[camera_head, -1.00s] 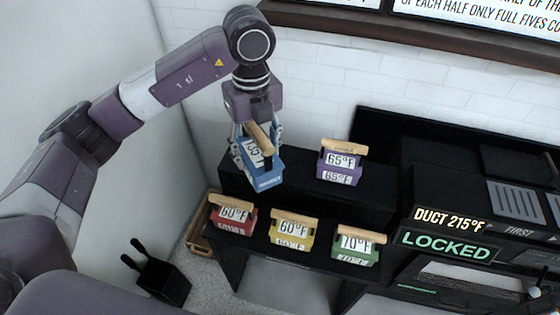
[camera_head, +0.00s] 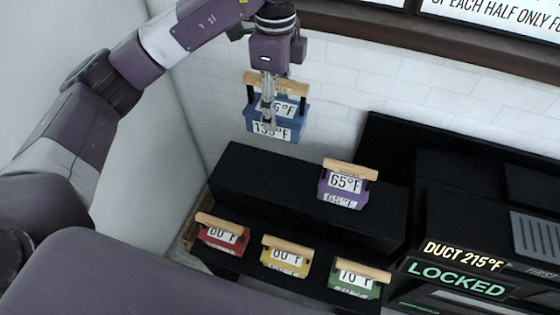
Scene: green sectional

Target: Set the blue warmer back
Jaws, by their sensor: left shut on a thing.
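The blue warmer (camera_head: 289,123) is a small blue box with a wooden handle and white temperature labels; the lower label seems to read 135°F. My left gripper (camera_head: 268,118) is shut on it and holds it up in front of the white tiled wall, above and apart from the black upper shelf (camera_head: 262,176). A finger hides part of its labels. The left part of the upper shelf is bare. My right gripper is not in view.
A purple warmer (camera_head: 341,186), 65°F, stands at the right of the upper shelf. Red (camera_head: 221,236), yellow (camera_head: 287,258) and green (camera_head: 356,279) warmers stand on the lower step. A lit sign (camera_head: 458,277) reads LOCKED, with DUCT 215°F above it.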

